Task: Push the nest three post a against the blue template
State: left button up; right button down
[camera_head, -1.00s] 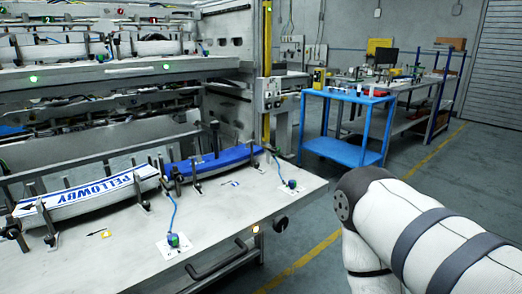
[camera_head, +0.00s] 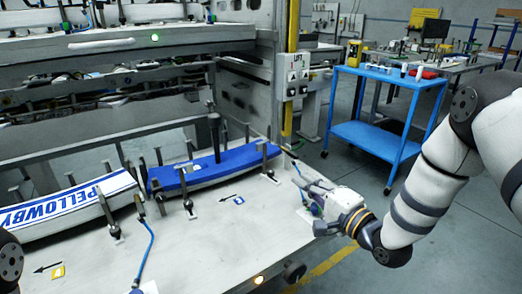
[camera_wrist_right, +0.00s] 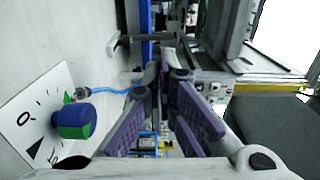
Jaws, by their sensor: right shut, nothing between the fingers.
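The blue template (camera_head: 228,162) is a long, slightly curved blue-topped piece lying on the grey table. Several dark posts on small feet stand around it, one at its front side (camera_head: 187,190) and one near its right end (camera_head: 265,165). I cannot tell which is nest three post a. My right gripper (camera_head: 302,182) is over the table's right edge, right of the template and apart from it. It is shut and empty. In the right wrist view its purple-padded fingers (camera_wrist_right: 162,85) converge, and a blue strip (camera_wrist_right: 146,48) shows beyond. My left gripper is out of view.
A white PELLOWBY piece (camera_head: 75,208) lies left of the template, among more posts. A blue cart (camera_head: 375,135) stands behind. The table's front middle is fairly clear.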

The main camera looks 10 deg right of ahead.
aim_at(265, 153)
jog(key=shift+w+d, duration=0.15)
jog(key=shift+w, duration=0.15)
jog(key=b+x, duration=0.1)
jog(key=x, duration=1.1)
jog(key=shift+f+b, duration=0.25)
jog(key=shift+b, duration=0.15)
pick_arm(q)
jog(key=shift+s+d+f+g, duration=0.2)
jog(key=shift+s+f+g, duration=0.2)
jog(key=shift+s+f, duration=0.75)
pick_arm(e)
jog(key=shift+w+r, duration=0.15)
jog(key=shift+w, duration=0.45)
jog(key=shift+w+a+f+b, duration=0.25)
jog(key=shift+w+a+b, duration=0.25)
jog(key=shift+w, duration=0.15)
jog(key=shift+w+a+r, duration=0.1)
jog(key=shift+w+r, duration=0.05)
jog(key=shift+w, duration=0.05)
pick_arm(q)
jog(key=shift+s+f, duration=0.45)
pick_arm(e)
jog(key=shift+r, duration=0.15)
